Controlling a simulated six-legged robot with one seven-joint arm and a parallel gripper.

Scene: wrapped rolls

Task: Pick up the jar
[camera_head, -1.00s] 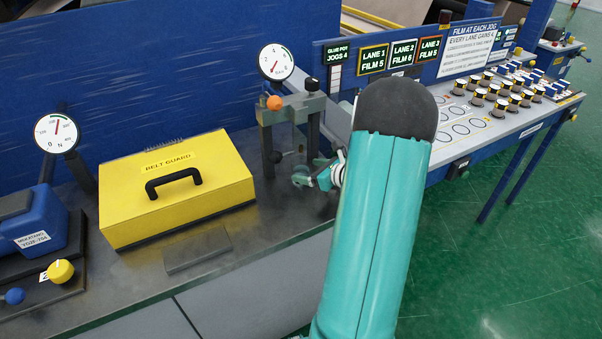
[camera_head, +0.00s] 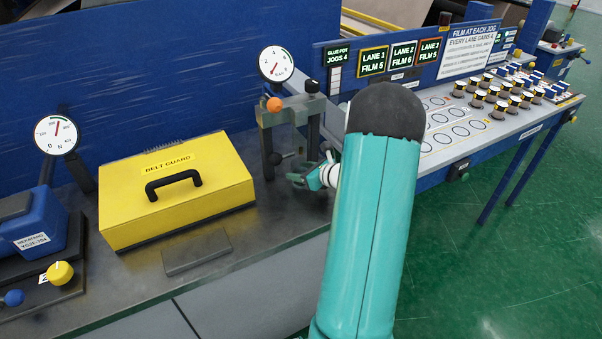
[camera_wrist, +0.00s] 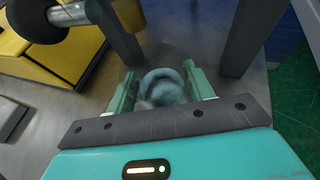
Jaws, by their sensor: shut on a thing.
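In the wrist view, my gripper (camera_wrist: 162,92) is shut on a round, pale grey-teal jar (camera_wrist: 163,82). The jar sits between the two green fingers, and its rim looks like a ring from above. Its lower part is blurred, so I cannot tell if it touches the bench. In the head view, my gripper (camera_head: 306,178) is small, beside the dark post of the bench stand, partly behind my teal arm. I cannot make out the jar there.
A clamp-like stand (camera_head: 291,112) with an orange knob rises close by my gripper. A yellow belt guard box (camera_head: 178,190) is to the left on the dark bench (camera_head: 280,222). A sloped panel (camera_head: 430,150) with several rolls runs to the right.

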